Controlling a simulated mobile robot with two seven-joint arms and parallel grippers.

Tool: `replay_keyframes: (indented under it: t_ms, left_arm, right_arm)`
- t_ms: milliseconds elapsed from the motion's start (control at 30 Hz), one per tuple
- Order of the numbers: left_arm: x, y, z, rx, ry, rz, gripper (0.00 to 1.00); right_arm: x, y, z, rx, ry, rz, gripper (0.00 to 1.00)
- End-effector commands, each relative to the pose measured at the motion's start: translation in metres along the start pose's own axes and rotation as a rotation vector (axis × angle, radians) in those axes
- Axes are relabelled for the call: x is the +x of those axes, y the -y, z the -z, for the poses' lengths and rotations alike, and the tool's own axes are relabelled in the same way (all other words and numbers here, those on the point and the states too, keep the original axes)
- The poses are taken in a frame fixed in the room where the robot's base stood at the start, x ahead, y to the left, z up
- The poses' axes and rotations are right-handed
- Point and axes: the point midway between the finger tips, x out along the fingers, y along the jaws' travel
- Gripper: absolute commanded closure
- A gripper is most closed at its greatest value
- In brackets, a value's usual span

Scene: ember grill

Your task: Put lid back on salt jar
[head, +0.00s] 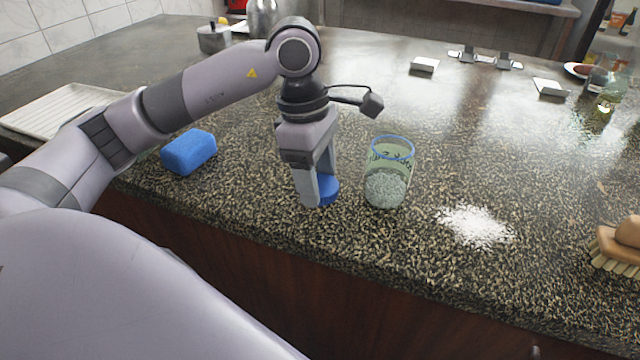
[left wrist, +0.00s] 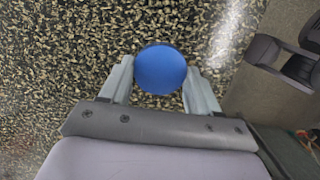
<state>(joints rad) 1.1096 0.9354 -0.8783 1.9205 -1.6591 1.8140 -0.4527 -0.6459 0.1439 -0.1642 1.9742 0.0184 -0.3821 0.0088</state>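The salt jar (head: 386,188) stands upright on the speckled counter, right of my left gripper. It is clear glass with a blue rim, an open top and pale salt inside. The blue round lid (head: 328,190) is at my left gripper's (head: 318,192) fingertips, low over or on the counter; I cannot tell which. In the left wrist view the lid (left wrist: 160,69) sits between the two fingers of the left gripper (left wrist: 160,80), which appear to touch it on both sides. The near finger partly hides the lid in the head view. My right gripper is not in view.
A blue sponge (head: 188,152) lies left of my gripper. A wooden brush (head: 622,244) is at the right edge. A ribbed white tray (head: 62,110) and a metal pot (head: 213,40) are at the back left.

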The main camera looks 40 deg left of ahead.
Motion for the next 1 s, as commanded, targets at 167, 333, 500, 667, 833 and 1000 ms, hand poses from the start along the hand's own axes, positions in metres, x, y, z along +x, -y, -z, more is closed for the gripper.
replay_keyframes:
  t_ms: [167, 333, 500, 667, 833, 1000]
  left_arm:
    - [0.000, 0.000, 0.000, 0.000, 0.000, 0.000, 0.67]
    - [-0.001, 0.000, 0.000, 0.000, 0.000, 0.000, 0.67]
    - [-0.008, 0.000, -0.002, 0.001, 0.001, -0.001, 0.67]
    - [-0.029, -0.001, -0.005, 0.001, 0.002, -0.004, 0.67]
    - [-0.074, -0.001, -0.012, 0.002, 0.004, -0.007, 0.67]
    - [-0.123, -0.001, -0.019, 0.000, 0.001, -0.006, 0.67]
  right_arm:
    - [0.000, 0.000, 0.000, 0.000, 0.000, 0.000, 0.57]
    - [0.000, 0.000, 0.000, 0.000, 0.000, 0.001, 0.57]
    - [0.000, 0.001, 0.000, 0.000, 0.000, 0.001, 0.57]
    - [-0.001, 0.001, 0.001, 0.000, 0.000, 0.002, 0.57]
    - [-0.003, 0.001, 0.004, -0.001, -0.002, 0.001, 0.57]
    - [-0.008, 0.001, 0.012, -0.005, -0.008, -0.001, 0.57]
